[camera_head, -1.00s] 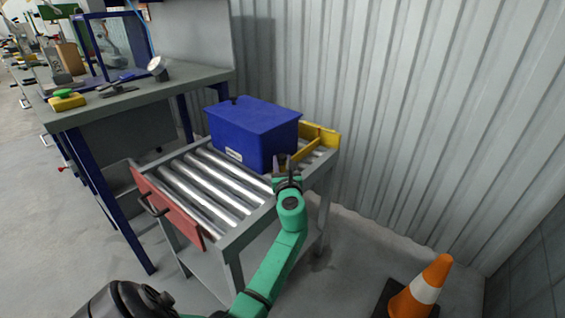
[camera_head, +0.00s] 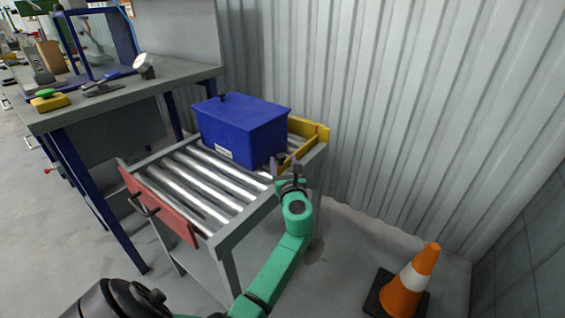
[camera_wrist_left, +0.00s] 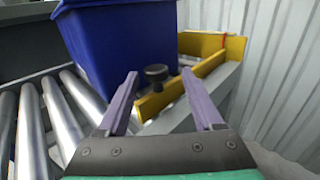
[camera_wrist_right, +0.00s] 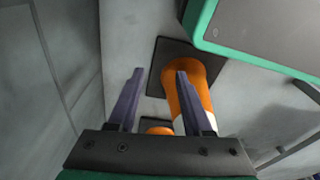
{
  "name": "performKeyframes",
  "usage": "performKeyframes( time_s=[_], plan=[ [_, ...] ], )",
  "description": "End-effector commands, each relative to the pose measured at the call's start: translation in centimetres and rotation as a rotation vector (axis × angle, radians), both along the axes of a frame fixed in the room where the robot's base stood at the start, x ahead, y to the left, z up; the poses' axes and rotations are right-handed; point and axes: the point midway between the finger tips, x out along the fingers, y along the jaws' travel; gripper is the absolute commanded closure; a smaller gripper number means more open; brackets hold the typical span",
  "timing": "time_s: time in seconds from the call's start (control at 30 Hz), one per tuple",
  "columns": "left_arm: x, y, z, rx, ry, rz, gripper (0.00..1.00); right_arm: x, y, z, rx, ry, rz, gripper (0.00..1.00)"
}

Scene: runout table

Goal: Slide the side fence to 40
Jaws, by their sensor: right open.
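The yellow side fence (camera_head: 306,133) runs along the right end of the roller table, beyond the blue bin; its near end (camera_wrist_left: 160,98) shows in the left wrist view. A dark round knob (camera_wrist_left: 157,74) stands at that near end. My left gripper (camera_head: 287,167) is at the table's near right edge. Its fingers (camera_wrist_left: 165,98) are open and empty, with the knob ahead between their tips, apparently untouched. No scale reading is legible. My right gripper (camera_wrist_right: 158,85) is open and empty above the floor; I do not see it in the head view.
A blue lidded bin (camera_head: 240,128) sits on the rollers (camera_head: 200,180) close beside the fence. A red plate with a handle (camera_head: 158,207) closes the left end. A corrugated wall (camera_head: 400,110) stands behind. A traffic cone (camera_head: 408,285) stands on the floor at right.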

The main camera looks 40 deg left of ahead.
Motion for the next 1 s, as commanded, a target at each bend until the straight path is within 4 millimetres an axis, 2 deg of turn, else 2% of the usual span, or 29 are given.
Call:
performKeyframes(
  time_s=[0.2, 0.33, 0.47, 0.73, 0.83, 1.0],
  plan=[
    [-0.1, 0.0, 0.2, 0.001, -0.001, 0.001, 0.32, 0.0, 0.1, 0.1, 0.001, 0.000, 0.000, 0.50],
    [-0.9, -0.9, 0.1, 0.001, -0.001, -0.001, 0.32, 0.1, 0.1, 0.3, 0.002, -0.007, 0.001, 0.50],
    [-2.9, -3.0, 0.2, 0.001, 0.001, -0.001, 0.32, -0.8, -0.4, -0.8, -0.006, 0.002, 0.001, 0.50],
    [-8.3, -8.5, 0.1, -0.001, 0.001, 0.000, 0.32, -1.8, -0.6, -1.7, -0.006, 0.004, 0.006, 0.50],
    [-9.5, -9.8, 0.1, 0.001, 0.001, 0.000, 0.32, -2.0, -0.6, -1.9, -0.007, 0.005, 0.007, 0.50],
    [-10.2, -10.5, 0.1, 0.001, -0.002, 0.001, 0.32, -2.0, -0.6, -2.0, -0.007, 0.004, 0.007, 0.50]
  ],
)
